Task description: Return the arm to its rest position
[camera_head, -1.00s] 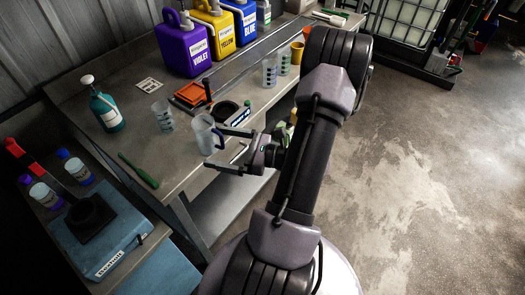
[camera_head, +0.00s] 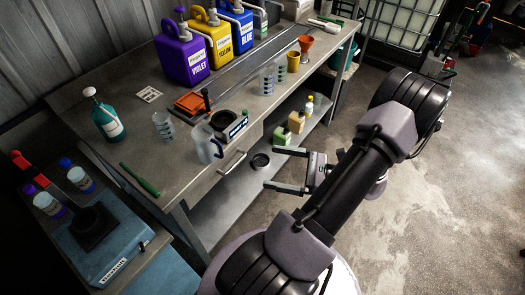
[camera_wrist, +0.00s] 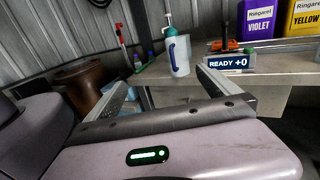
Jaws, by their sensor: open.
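My gripper (camera_head: 274,169) is open and empty in the head view, held in the air off the front edge of the workbench. My arm folds back to the right over the floor. In the wrist view my gripper (camera_wrist: 165,80) shows two parted fingers with nothing between them. A clear pitcher with a dark blue handle (camera_head: 207,140) stands on the bench near its front edge, apart from the fingers. The pitcher also shows in the wrist view (camera_wrist: 177,57), beyond the gripper.
The bench (camera_head: 187,172) holds violet (camera_head: 183,57), yellow (camera_head: 211,45) and blue jugs (camera_head: 237,30), a teal bottle (camera_head: 106,118), beakers and a small display (camera_head: 235,127). Bottles stand on the lower shelf (camera_head: 225,207). A blue device (camera_head: 92,245) is at left. The floor at right (camera_head: 470,200) is clear.

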